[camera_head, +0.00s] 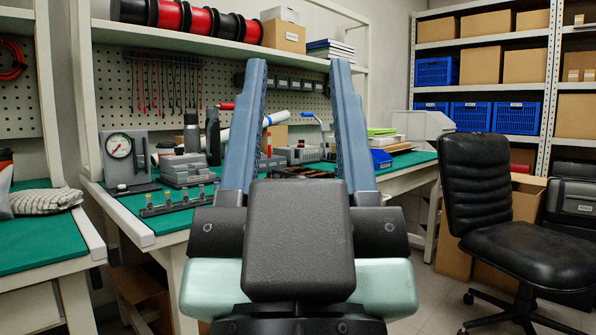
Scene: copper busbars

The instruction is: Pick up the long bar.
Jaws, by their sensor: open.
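My gripper (298,68) is in the foreground, its two blue fingers pointing up and wide apart, with nothing between them that I can see it holding. Behind it is the workbench with a green top (170,214). I cannot make out the long bar for certain. A low dark tray or rack with brownish pieces (300,172) shows between the fingers on the bench, partly hidden by my gripper. A dark strip with several metal-topped posts (180,203) lies at the bench's front left.
A dial gauge (119,147), grey stepped blocks (185,170) and dark bottles (212,138) stand on the bench's left. Paper trays (384,140) and a blue bin (381,159) are at its right. A black office chair (505,225) stands right. A second green-topped bench (40,236) is left.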

